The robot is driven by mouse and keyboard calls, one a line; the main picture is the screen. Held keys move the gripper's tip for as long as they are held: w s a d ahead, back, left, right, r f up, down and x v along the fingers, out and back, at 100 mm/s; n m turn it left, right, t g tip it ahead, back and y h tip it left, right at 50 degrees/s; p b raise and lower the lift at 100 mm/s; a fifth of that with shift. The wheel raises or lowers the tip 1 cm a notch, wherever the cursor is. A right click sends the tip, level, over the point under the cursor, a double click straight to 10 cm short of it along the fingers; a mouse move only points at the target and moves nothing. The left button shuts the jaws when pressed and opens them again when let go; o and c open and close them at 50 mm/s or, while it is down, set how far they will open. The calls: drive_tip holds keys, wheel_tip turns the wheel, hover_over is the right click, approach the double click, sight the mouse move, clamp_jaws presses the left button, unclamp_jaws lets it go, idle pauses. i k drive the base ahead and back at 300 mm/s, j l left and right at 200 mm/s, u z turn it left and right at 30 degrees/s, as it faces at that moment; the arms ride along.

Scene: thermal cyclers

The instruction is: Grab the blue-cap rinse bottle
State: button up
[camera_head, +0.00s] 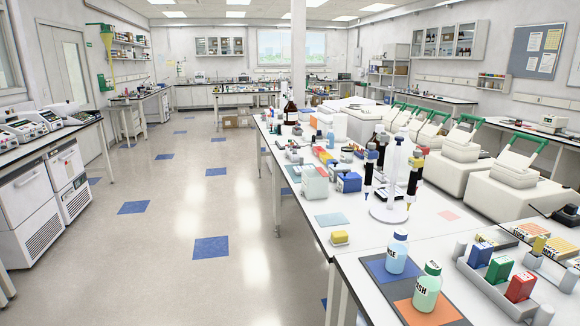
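The blue-cap rinse bottle (396,257) stands upright on a blue mat (377,271) near the front of the long white bench. It is pale blue with a dark-lettered label partly turned away. A similar pale green bottle with a green cap (427,291) stands just in front of it and to the right, on an orange mat (402,309). The two bottles are close together, and the rinse bottle is almost wholly visible. My gripper is not recognisable in this view.
A pipette stand (389,214) rises behind the rinse bottle. A grey rack (492,289) with blue, green and red boxes lies to the right. The aisle floor (160,250) left of the bench is clear.

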sight(398, 249)
drive_tip(key=i+j+z, duration=0.3)
drive_tip(key=i+j, duration=0.15)
drive_tip(key=i+j+z, duration=0.25)
drive_tip(key=i+j, duration=0.25)
drive_tip(key=i+j+z, duration=0.3)
drive_tip(key=j, duration=0.4)
drive_tip(key=i, duration=0.05)
